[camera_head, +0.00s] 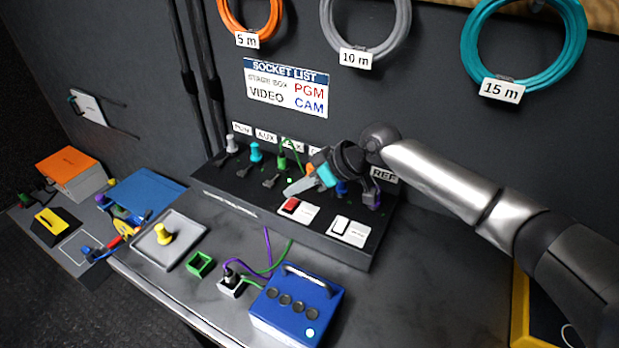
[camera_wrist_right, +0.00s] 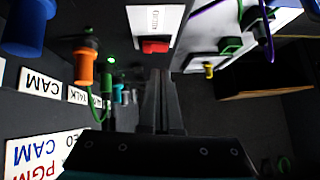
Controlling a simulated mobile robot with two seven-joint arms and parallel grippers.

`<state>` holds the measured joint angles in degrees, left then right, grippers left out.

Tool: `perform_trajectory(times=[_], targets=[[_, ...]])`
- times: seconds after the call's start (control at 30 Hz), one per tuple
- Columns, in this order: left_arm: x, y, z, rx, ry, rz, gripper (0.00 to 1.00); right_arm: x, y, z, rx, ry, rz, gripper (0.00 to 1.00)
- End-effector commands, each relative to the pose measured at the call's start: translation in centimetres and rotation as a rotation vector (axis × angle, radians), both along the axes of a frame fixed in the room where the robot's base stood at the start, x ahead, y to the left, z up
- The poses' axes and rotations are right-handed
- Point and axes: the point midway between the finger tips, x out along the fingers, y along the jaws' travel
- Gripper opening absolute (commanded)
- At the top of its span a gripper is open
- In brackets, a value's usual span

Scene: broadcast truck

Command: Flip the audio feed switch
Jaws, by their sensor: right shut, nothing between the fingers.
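A red rocker switch (camera_head: 291,205) sits on a white labelled plate on the front of the black patch panel. A second, white rocker switch (camera_head: 341,225) is on its own plate to the right. The plate labels are too small to read in the head view. My right gripper (camera_head: 296,188) is shut and empty, with its fingers just above and behind the red switch. In the right wrist view the shut fingers (camera_wrist_right: 158,76) point toward the red switch (camera_wrist_right: 155,46), seemingly a little apart from it. My left gripper is not in view.
Coloured plugs, including a cyan one (camera_head: 255,152), stand in the panel behind the switches. A blue box (camera_head: 298,300) with knobs and cables stands in front. A grey tray (camera_head: 150,248) is to the left.

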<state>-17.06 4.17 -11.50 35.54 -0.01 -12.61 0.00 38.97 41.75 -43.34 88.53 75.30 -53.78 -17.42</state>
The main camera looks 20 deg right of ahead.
Motion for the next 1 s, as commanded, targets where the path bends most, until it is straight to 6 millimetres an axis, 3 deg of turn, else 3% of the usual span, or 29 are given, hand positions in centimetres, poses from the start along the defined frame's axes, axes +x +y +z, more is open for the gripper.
perform_trajectory(times=[0.2, 0.63, 1.0], targets=[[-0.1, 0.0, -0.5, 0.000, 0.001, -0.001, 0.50, -0.3, 0.2, -2.2, 0.000, 0.000, 0.000, 0.00], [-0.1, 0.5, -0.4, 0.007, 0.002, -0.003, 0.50, -0.4, 0.2, -2.5, -0.003, -0.001, 0.000, 0.00], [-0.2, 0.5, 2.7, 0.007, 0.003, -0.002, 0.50, -1.0, 0.8, -3.2, -0.088, -0.080, 0.001, 0.00]])
